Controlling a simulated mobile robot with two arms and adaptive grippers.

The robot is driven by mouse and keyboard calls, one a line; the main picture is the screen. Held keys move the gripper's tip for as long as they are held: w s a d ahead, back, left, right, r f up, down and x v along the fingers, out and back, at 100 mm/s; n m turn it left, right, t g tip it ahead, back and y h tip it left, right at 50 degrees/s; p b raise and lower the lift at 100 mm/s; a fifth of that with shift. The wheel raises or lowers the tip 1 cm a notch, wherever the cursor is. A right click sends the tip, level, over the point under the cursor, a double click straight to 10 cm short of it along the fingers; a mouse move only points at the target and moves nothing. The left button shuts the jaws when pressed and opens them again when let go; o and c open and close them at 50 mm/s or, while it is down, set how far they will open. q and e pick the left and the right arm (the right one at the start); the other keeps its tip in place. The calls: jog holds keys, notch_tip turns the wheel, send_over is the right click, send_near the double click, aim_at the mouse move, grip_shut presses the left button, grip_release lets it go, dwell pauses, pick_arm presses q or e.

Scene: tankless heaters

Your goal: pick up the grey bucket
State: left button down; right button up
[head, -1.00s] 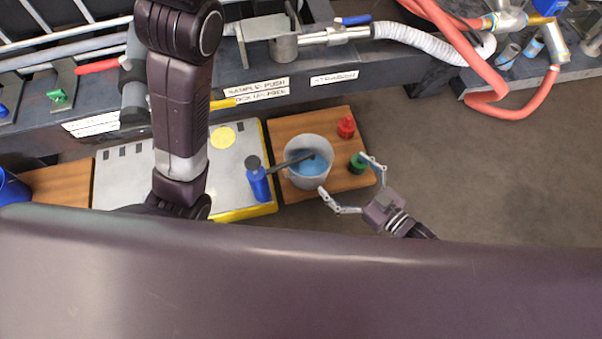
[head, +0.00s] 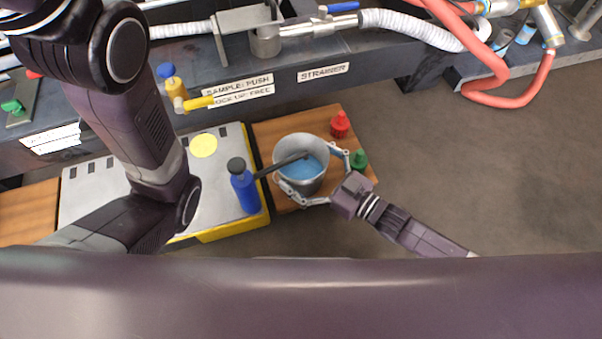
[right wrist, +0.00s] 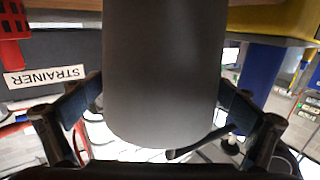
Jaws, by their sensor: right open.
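The grey bucket (head: 302,163) stands on a wooden board in the head view, with blue inside and a dark handle (head: 288,163) leaning out over its left rim. My right gripper (head: 313,178) is open, with one finger on the near side of the bucket and the other on its right side. In the right wrist view the bucket (right wrist: 165,70) fills the middle, between the two open fingers (right wrist: 165,115). I cannot tell whether the fingers touch it. My left arm shows at the left of the head view, but its gripper is out of view.
A blue bottle (head: 243,188) stands close left of the bucket on a grey-and-yellow platform (head: 215,220). A red bottle (head: 340,124) and a green bottle (head: 359,160) stand to its right. A dark bench with pipes runs behind. Bare floor (head: 450,170) lies to the right.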

jog(key=shift+w+a, duration=0.2)
jog(key=shift+c, duration=0.6)
jog(key=c, duration=1)
jog(key=shift+r, duration=0.1)
